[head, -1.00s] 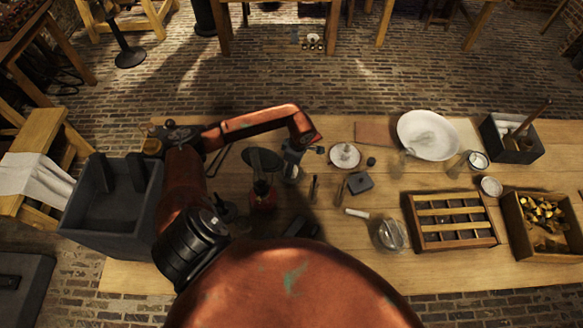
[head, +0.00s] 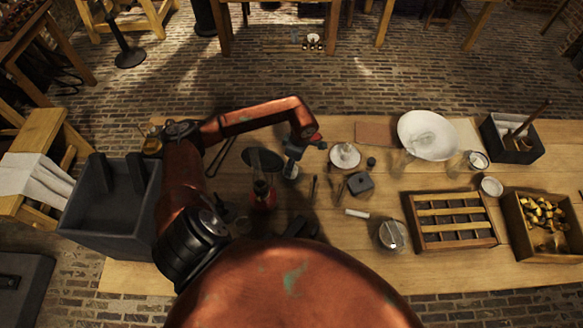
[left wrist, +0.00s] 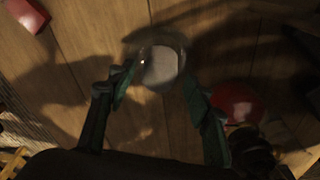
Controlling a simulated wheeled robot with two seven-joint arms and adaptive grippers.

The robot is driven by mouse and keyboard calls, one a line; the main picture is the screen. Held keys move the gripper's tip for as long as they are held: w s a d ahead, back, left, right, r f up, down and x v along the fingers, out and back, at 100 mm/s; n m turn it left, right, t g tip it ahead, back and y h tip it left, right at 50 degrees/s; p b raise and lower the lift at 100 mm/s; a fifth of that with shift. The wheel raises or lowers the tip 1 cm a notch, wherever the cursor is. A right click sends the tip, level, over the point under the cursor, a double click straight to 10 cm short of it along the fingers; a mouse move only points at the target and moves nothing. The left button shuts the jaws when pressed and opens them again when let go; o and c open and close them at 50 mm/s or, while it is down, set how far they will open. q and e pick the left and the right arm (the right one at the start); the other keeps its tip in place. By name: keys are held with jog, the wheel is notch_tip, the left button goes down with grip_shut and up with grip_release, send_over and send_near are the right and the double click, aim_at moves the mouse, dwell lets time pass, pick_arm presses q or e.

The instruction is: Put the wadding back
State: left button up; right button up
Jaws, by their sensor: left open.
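My left gripper (head: 293,153) hangs over the table in the head view, fingers pointing down. In the left wrist view its two green fingers (left wrist: 158,85) are apart. A small round glass jar (left wrist: 158,52) with a pale white disc or filling shows between and just beyond the fingertips; I cannot tell whether the filling is wadding. That jar also shows just below the gripper in the head view (head: 291,171). I cannot tell whether the fingers touch it. A white bowl (head: 428,134) at the back right holds something pale. My right gripper is out of view.
A red-based lamp-like item (head: 263,195) stands close left of the gripper. A white dish (head: 345,156) and a dark block (head: 360,183) lie to the right. A slatted wooden crate (head: 452,220) and a dark bin (head: 110,215) stand farther out.

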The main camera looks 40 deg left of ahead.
aim_at(296, 169)
pick_arm(q)
notch_tip(296, 169, up, 9)
jog(key=d, duration=0.1)
jog(key=shift+w, duration=0.15)
jog(key=shift+d, duration=0.1)
jog(key=shift+c, duration=0.2)
